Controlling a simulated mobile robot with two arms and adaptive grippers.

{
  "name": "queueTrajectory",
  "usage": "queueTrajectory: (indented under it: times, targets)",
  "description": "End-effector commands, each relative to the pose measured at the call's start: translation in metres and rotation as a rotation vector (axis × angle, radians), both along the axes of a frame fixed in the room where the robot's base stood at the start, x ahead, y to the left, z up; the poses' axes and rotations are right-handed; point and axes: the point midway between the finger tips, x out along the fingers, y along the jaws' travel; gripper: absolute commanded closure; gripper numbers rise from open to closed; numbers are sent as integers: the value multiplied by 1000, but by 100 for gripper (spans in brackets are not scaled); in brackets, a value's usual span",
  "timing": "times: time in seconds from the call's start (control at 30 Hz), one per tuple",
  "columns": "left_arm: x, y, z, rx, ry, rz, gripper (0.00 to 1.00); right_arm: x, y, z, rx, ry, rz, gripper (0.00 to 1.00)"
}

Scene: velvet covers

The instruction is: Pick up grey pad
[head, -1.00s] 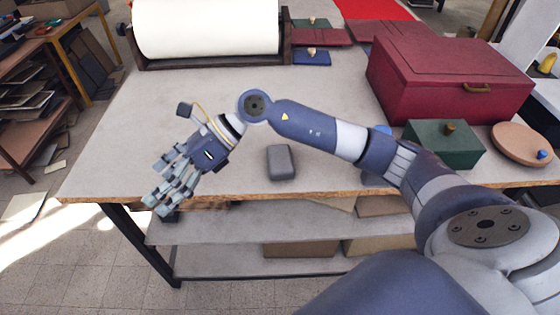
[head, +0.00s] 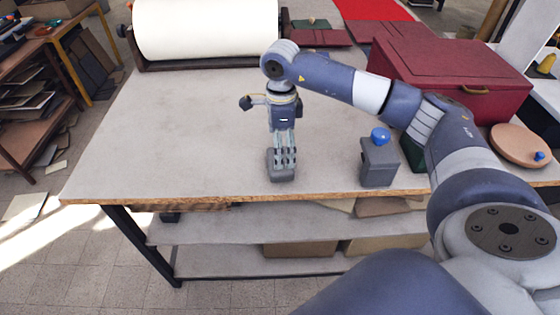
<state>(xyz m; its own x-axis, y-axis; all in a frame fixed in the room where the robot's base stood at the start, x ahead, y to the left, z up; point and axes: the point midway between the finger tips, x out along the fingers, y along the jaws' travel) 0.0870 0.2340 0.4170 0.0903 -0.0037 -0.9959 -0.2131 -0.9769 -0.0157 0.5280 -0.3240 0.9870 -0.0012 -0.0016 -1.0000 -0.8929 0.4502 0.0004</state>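The grey pad (head: 281,175) is a small rounded block on the table near its front edge, left of centre. My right gripper (head: 284,158) points down over it, and its fingertips overlap the pad's upper part in the picture. They hide some of the pad's top and far side. I cannot tell whether the fingers touch the pad or have closed on it. The pad appears to rest on the table. My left gripper is not in view.
A grey box with a blue knob (head: 379,166) stands right of the pad. A dark red chest (head: 440,80), partly behind my arm, and a round tan lid (head: 518,147) are further right. A white roll (head: 205,28) lies at the back. The table's left side (head: 160,140) is clear.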

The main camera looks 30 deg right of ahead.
Motion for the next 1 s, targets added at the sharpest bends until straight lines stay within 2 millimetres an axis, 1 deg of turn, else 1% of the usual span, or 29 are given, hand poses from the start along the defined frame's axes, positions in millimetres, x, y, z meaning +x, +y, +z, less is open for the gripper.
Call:
queueTrajectory:
  times: [0.17, 0.27, 0.3, 0.4, 0.5, 0.7, 0.77, 0.8, 0.83, 0.87, 1.0]
  targets:
    - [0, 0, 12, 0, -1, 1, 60, 0, 0, -14, 1, 4, -1, 0]
    - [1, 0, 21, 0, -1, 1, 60, 2, 0, -29, 1, 5, -1, 0]
    - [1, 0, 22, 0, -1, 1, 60, 2, 1, -37, 1, 5, 0, 0]
    - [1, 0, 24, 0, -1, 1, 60, 2, 1, -49, 3, 3, 0, 0]
    - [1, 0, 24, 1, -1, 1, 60, 3, 1, -54, 2, 0, 0, 0]
    - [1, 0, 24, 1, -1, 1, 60, 3, 1, -55, 2, -1, 0, 0]
    - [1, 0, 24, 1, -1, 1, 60, 3, 1, -55, 2, -1, 0, 14]
    - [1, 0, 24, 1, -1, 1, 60, 3, 1, -55, 2, -1, 0, 23]
    - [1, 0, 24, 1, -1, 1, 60, 3, 1, -55, 2, -1, 0, 30]
    - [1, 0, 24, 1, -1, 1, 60, 3, 1, -55, 2, -1, 0, 34]
    - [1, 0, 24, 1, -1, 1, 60, 3, 1, -55, 2, -1, 0, 34]
